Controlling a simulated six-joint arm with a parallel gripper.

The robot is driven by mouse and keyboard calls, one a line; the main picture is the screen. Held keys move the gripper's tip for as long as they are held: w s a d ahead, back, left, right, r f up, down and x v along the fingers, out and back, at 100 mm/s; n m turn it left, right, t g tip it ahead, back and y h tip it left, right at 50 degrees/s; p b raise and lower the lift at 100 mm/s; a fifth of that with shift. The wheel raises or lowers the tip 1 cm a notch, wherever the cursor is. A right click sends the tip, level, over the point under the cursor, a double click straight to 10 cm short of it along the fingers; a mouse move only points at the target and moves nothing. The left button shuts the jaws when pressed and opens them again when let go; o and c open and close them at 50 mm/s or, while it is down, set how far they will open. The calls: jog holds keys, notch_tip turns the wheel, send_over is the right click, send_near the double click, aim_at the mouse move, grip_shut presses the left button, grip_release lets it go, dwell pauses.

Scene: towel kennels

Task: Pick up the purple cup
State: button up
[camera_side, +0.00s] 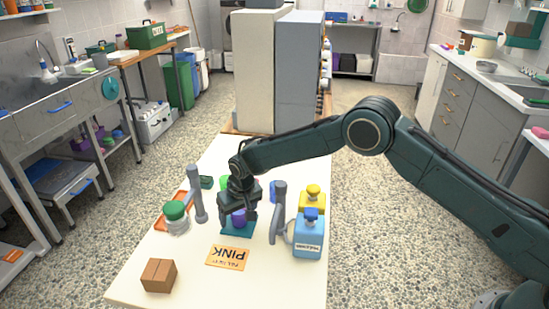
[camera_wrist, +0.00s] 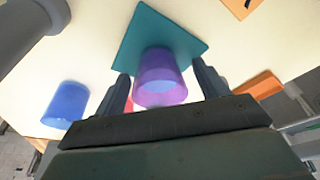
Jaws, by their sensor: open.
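The purple cup (camera_wrist: 160,76) stands on a teal square mat (camera_wrist: 158,34) in the wrist view. My gripper (camera_wrist: 162,80) is open, with one finger on each side of the cup and visible gaps between fingers and cup. In the side view my gripper (camera_side: 238,212) is low over the table, and the purple cup (camera_side: 239,218) shows partly between its fingers. The teal mat (camera_side: 238,230) shows below it. The cup's far side is hidden in the side view.
Grey posts (camera_side: 197,195) (camera_side: 279,205) stand close on both sides of my gripper. A blue cup (camera_wrist: 66,104), a blue bottle (camera_side: 308,238), a yellow bottle (camera_side: 313,198), a green-lidded jar (camera_side: 176,217), an orange card (camera_side: 228,257) and a brown box (camera_side: 159,275) are nearby. The front table area is partly clear.

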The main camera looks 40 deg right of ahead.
jog(key=c, duration=1)
jog(key=shift+r, duration=0.1)
notch_tip(320, 180, up, 20)
jog(key=shift+f, duration=0.1)
dwell(0.5)
